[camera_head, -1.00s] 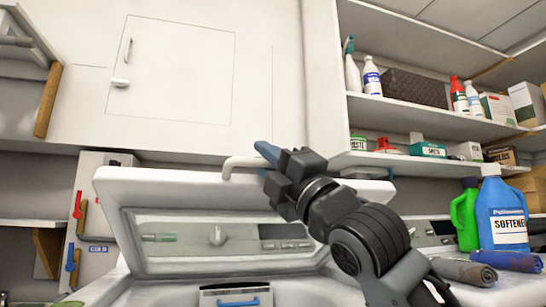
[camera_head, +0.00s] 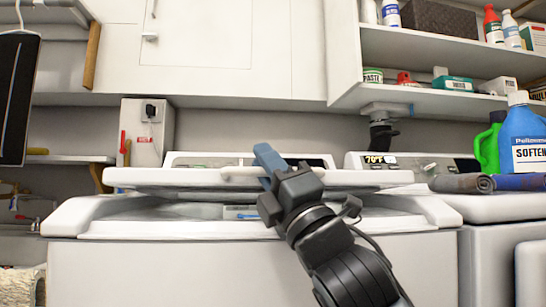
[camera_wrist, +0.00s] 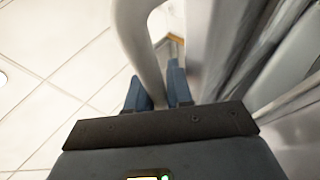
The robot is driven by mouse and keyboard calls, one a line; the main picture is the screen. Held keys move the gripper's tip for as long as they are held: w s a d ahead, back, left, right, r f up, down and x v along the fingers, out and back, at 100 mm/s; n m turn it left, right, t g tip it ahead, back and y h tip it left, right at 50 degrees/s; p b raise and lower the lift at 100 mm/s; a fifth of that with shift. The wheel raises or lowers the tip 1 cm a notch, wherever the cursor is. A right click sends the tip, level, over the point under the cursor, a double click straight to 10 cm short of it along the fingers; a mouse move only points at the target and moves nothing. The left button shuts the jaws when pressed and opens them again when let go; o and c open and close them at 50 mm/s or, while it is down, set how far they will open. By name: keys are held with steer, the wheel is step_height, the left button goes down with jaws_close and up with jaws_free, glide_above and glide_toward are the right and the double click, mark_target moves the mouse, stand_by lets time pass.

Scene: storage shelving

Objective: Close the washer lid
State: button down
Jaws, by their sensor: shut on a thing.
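The white washer (camera_head: 150,265) stands in front of me. Its lid (camera_head: 145,180) is lowered to a low angle above the top opening, with a dark gap still showing beneath it. A pale curved handle (camera_head: 235,171) sits at the lid's front edge. My gripper (camera_head: 266,163), with blue fingers, is shut on this handle. In the wrist view, the handle (camera_wrist: 140,45) passes between the blue fingertips of my gripper (camera_wrist: 158,92). My gripper and arm hide part of the lid's right half.
A second machine (camera_head: 490,208) stands close on the right, with rolled cloths (camera_head: 460,183), a blue softener jug (camera_head: 522,140) and a green jug (camera_head: 487,150) on top. Shelves with bottles and boxes hang above right. A dark hanging item (camera_head: 15,95) is at the left.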

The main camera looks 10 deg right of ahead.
steer(key=shift+s+r+y, duration=0.3)
steer(key=shift+s+r, duration=0.05)
steer(key=shift+s, duration=0.05)
steer(key=c, duration=1.4)
jaws_free()
steer(key=shift+f, duration=0.15)
steer(key=p+v, duration=0.1)
steer(key=v, duration=0.6)
steer(key=shift+s+d+f, duration=0.2)
steer(key=shift+s, duration=0.05)
steer(key=shift+s, duration=0.1)
